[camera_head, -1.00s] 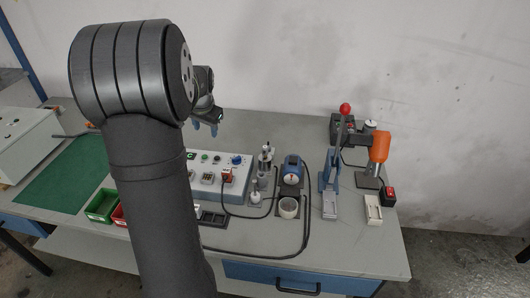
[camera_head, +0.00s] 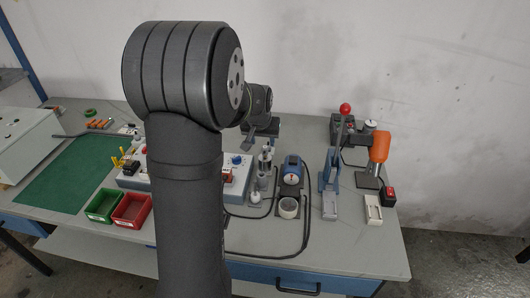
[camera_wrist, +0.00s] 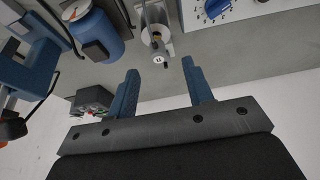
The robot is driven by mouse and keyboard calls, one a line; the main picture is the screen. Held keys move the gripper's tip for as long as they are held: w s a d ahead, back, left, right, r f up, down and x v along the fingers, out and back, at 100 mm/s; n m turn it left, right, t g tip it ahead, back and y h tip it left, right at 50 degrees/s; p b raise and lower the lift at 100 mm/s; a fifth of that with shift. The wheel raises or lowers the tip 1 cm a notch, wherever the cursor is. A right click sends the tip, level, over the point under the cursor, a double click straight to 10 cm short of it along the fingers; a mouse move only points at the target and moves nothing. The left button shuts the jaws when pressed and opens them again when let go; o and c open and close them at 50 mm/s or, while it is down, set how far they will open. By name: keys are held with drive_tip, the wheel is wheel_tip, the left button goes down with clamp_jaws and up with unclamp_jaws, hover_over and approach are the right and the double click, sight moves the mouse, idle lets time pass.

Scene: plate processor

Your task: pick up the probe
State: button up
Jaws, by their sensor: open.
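I cannot tell for sure which item is the probe. A slim metal upright fixture (camera_head: 266,162) stands just right of the control box. In the wrist view a metal fixture with a small round end (camera_wrist: 156,38) lies ahead of the fingertips, a little above the gap between them. My gripper (camera_wrist: 160,67) is open, with its two blue fingers apart and nothing between them.
A control box with a blue knob (camera_head: 237,160), a blue cylindrical device (camera_head: 291,171), a blue lever press (camera_head: 330,180) and an orange-handled tool (camera_head: 379,147) crowd the bench. Black cables loop in front. Green (camera_head: 103,206) and red (camera_head: 132,209) bins sit left. The green mat (camera_head: 65,178) has free room.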

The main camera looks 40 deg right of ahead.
sight(265, 148)
drive_tip(key=shift+d+x, duration=0.1)
drive_tip(key=shift+x, duration=1.85)
drive_tip(key=shift+d+x, duration=0.15)
drive_tip(key=shift+x, duration=1.8)
drive_tip(key=shift+r, duration=0.1)
clamp_jaws()
